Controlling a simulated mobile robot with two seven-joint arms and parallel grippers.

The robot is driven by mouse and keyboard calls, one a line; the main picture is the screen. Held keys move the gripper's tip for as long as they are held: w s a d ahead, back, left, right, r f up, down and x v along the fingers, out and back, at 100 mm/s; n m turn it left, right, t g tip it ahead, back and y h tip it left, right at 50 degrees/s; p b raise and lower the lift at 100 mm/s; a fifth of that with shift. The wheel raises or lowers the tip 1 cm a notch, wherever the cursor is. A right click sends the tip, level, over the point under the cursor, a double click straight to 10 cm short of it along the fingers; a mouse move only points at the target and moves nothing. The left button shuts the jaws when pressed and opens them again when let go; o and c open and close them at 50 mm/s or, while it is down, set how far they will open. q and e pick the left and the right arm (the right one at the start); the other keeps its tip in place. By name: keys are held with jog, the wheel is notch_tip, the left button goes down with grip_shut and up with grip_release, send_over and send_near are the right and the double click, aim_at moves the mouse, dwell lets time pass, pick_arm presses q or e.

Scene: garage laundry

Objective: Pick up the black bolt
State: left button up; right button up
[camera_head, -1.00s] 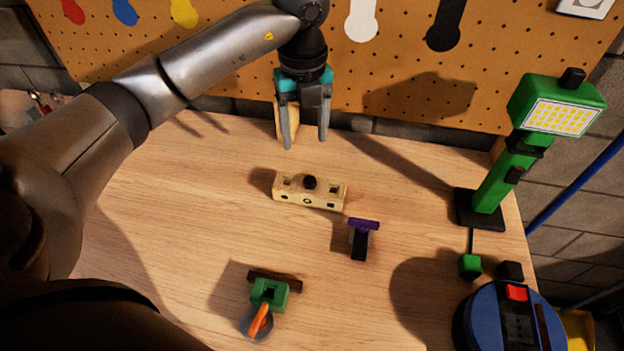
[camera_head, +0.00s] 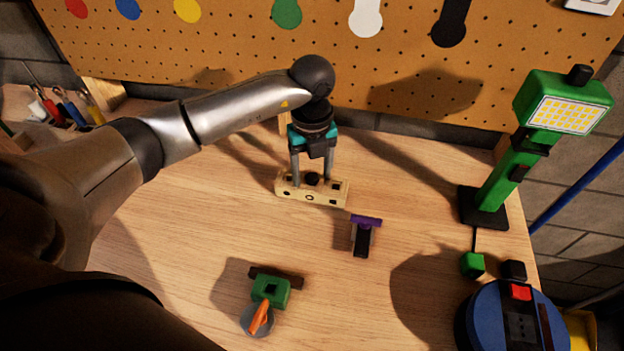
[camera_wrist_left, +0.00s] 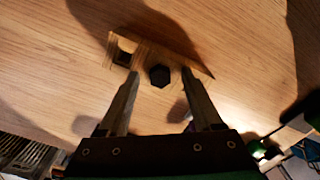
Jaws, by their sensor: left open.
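The black bolt (camera_head: 312,178) sits in the top of a pale wooden block (camera_head: 322,197) on the workbench. In the left wrist view the bolt (camera_wrist_left: 159,76) shows a dark hexagonal head in the block, near the block's middle. My left gripper (camera_head: 312,180) is open and points down over the block, with one finger on each side of the bolt. In the wrist view its fingers (camera_wrist_left: 161,80) are apart with the bolt between and just beyond their tips; I cannot tell whether they touch the block. My right gripper is not in view.
A purple and black piece (camera_head: 363,234) lies right of the block. A green clamp-like object (camera_head: 270,290) with an orange part lies in front. A green work lamp (camera_head: 507,170) and a blue round device (camera_head: 500,318) stand at the right. A pegboard (camera_head: 330,60) rises behind.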

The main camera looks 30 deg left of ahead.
pick_arm(q)
grip_shut()
dwell(0.4)
